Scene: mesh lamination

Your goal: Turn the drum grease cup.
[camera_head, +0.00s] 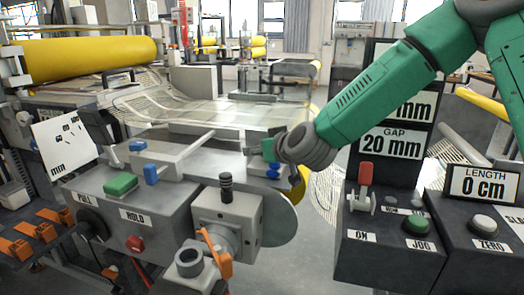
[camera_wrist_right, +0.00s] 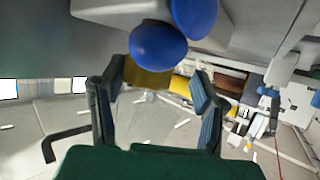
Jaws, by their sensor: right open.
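A blue rounded cap (camera_wrist_right: 158,47), which may be the drum grease cup, sits on a grey housing in the right wrist view, with a second blue cap (camera_wrist_right: 196,14) beside it. In the head view a small blue cap (camera_head: 273,174) shows at the end of the machine near my right gripper (camera_head: 265,158). In the right wrist view my right gripper (camera_wrist_right: 158,78) is open, with its two fingers apart and the nearer blue cap just beyond their tips. I cannot tell whether they touch. The gripper is partly hidden behind its wrist in the head view. My left gripper is out of view.
A control panel with a red switch (camera_head: 365,173) and green button (camera_head: 416,224) is at right. A yellow roller (camera_head: 85,58) lies at back left.

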